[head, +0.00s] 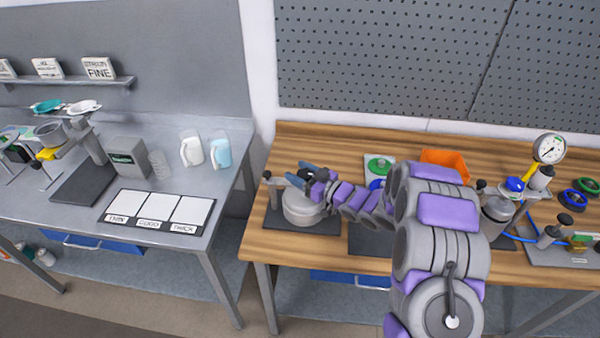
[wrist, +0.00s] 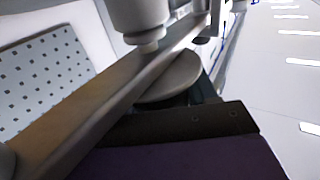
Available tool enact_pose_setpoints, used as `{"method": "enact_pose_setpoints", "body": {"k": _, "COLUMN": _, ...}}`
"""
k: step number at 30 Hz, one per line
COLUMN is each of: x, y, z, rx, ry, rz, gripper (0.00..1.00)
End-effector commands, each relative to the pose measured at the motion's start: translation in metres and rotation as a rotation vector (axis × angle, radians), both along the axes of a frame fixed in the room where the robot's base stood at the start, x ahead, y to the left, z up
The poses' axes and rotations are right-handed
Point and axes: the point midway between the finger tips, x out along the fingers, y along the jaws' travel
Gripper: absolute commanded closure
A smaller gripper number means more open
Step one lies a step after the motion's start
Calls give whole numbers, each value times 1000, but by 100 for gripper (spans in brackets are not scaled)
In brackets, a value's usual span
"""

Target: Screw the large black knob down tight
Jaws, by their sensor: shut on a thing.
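A squat light-grey drum (head: 302,208) stands on a dark mat at the left end of the wooden bench in the head view. My gripper (head: 303,177) reaches over its top from the right. Its blue-grey fingers lie on either side of a dark knob (head: 306,173) above the drum, and the gripper is shut on it. The fingers partly hide the knob, so its thread and any gap below it cannot be seen. In the wrist view a round grey disc-like part (wrist: 168,80) shows past a dark finger (wrist: 180,124); the knob cannot be made out there.
A small post with a dark top (head: 267,176) stands just left of the drum. An orange bin (head: 445,163), a green-topped item (head: 378,166) and a pressure gauge (head: 549,149) are farther right. A grey table (head: 150,240) with cards and mugs stands left, across a gap.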

Motion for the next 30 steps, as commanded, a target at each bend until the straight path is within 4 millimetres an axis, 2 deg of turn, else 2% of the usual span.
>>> {"method": "enact_pose_setpoints", "body": {"k": 1, "x": 0, "y": 0, "z": 0, "rx": 0, "ry": 0, "rz": -1, "gripper": 58}}
{"method": "enact_pose_setpoints", "body": {"k": 6, "x": 0, "y": 0, "z": 0, "rx": 1, "ry": -1, "rz": -1, "gripper": 74}}
{"method": "enact_pose_setpoints", "body": {"k": 11, "x": 1, "y": 1, "z": 0, "rx": 3, "ry": -2, "rz": -28, "gripper": 74}}
{"method": "enact_pose_setpoints", "body": {"k": 22, "x": 3, "y": -1, "z": 2, "rx": 7, "ry": -6, "rz": -244, "gripper": 74}}
{"method": "enact_pose_setpoints", "body": {"k": 30, "x": 4, "y": -3, "z": 3, "rx": 4, "ry": -5, "rz": -273, "gripper": 74}}
